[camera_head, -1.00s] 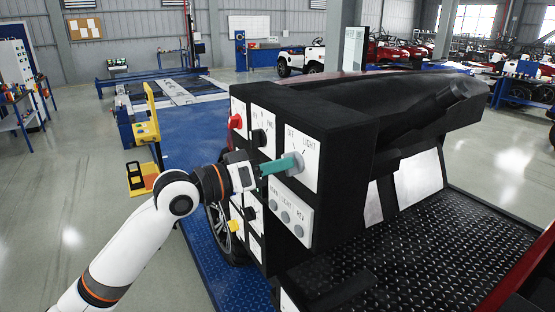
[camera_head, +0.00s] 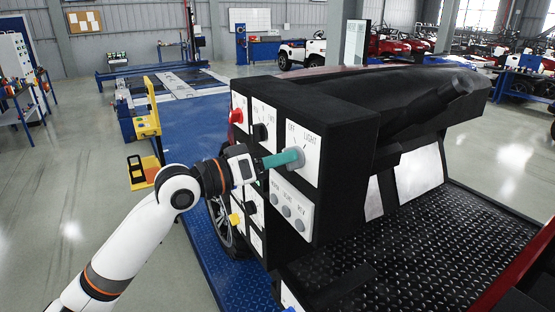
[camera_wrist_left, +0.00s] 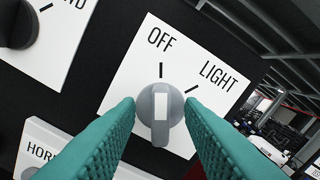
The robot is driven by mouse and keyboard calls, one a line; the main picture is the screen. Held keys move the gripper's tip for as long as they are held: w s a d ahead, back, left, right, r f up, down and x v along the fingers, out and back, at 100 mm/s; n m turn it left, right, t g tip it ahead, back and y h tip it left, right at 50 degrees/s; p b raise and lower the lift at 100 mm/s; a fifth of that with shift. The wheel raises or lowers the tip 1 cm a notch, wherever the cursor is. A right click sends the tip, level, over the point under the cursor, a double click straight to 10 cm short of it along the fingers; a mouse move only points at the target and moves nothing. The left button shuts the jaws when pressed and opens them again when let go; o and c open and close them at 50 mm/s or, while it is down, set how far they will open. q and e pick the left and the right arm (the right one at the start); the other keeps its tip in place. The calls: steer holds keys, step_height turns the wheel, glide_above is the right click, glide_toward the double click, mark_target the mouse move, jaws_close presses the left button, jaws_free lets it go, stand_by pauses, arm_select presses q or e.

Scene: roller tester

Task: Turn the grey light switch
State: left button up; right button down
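The grey light switch (camera_head: 297,160) is a round knob on a white plate marked OFF and LIGHT, on the black panel's face. In the left wrist view the knob (camera_wrist_left: 160,106) stands with its white mark upright, in line with the OFF tick. My left gripper (camera_head: 287,158) reaches it from the left. In the left wrist view its teal fingers (camera_wrist_left: 159,108) stand open, one on each side of the knob. I cannot tell whether either finger touches it. The fingers partly hide the knob in the head view. My right gripper is not in view.
Beside the switch are a black knob (camera_head: 261,132) and a red knob (camera_head: 236,116). A plate with several grey buttons (camera_head: 287,211) is below, and a yellow knob (camera_head: 236,219) is lower left.

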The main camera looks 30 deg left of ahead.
arm_select(q)
steer(key=b+v, duration=0.7)
steer(key=v, duration=0.5)
stand_by(0.4)
